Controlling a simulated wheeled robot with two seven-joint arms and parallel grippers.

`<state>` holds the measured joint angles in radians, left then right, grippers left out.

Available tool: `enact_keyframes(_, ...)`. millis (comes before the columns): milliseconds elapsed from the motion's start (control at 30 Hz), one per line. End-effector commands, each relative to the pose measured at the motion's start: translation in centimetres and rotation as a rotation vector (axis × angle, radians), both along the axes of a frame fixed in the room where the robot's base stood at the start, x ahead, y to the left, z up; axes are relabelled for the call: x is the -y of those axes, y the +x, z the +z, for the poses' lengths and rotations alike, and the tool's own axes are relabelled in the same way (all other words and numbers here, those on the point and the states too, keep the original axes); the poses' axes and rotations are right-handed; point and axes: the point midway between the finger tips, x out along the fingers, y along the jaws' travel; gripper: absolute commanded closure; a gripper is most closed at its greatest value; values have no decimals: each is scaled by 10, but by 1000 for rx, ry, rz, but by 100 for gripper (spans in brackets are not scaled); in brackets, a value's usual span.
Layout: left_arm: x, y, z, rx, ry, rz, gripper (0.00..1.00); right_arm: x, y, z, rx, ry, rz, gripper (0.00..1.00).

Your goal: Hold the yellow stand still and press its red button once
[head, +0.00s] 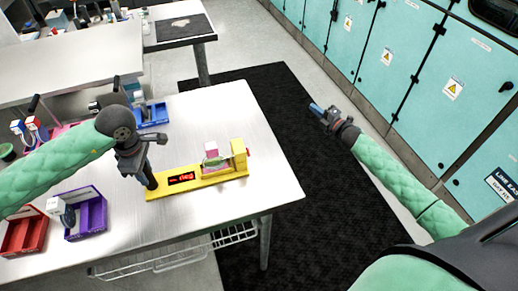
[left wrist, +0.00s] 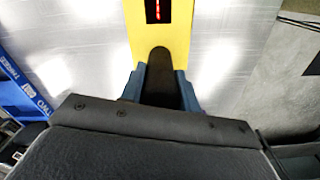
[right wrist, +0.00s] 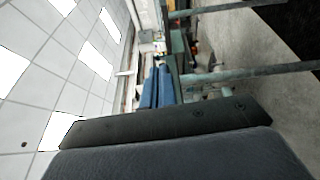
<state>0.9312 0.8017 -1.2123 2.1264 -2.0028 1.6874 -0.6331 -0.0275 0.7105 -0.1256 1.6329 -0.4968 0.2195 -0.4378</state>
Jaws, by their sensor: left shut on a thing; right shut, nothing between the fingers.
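The yellow stand (head: 210,180) lies on the table near its right front edge, with a small red-lit display (head: 181,178). The red button (head: 248,152) shows at the right side of its upright block. A pink and clear-green piece (head: 211,153) sits on the stand. My left gripper (head: 148,178) is shut on the black handle at the stand's left end; the handle (left wrist: 160,72) shows between its blue fingers in the left wrist view. My right gripper (head: 318,109) is shut and empty, off the table to the right of the button; its blue fingers (right wrist: 156,88) are together.
Purple (head: 88,215) and red (head: 25,234) bins stand at the table's left front. A blue bin (head: 154,115) is behind my left gripper. Teal cabinets (head: 400,55) line the right. Between them and the table is open floor with a black mat (head: 285,160).

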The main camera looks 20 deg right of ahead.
Motion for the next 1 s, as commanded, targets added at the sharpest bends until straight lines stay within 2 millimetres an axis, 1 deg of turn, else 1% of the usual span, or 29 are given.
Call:
enact_keyframes(33, 0, 0, 0, 0, 0, 0, 88, -12, -4, 16, 54, -67, 67, 100)
enact_keyframes(100, 0, 0, 0, 0, 0, 0, 88, -31, -12, 34, 133, -162, 161, 100)
enact_keyframes(200, 0, 0, 0, 0, 0, 0, 88, -58, -28, 53, 248, -292, 291, 100)
enact_keyframes(300, 0, 0, 0, 0, 0, 0, 88, -85, -47, 67, 371, -412, 417, 100)
enact_keyframes(400, 0, 0, 0, 0, 0, 0, 88, -109, -69, 75, 498, -522, 537, 100)
enact_keyframes(533, 0, 0, 0, 0, 0, 0, 88, -135, -99, 80, 673, -653, 687, 100)
enact_keyframes(633, 0, 0, 0, 0, 0, 0, 88, -148, -124, 79, 816, -741, 793, 100)
enact_keyframes(800, 0, 0, 0, 0, 0, 0, 88, -157, -159, 70, 1049, -851, 932, 100)
enact_keyframes(900, 0, 0, 0, 0, 0, 0, 88, -158, -172, 69, 1165, -884, 967, 100)
enact_keyframes(1000, 0, 0, 0, 0, 0, 0, 88, -158, -178, 68, 1238, -911, 969, 100)
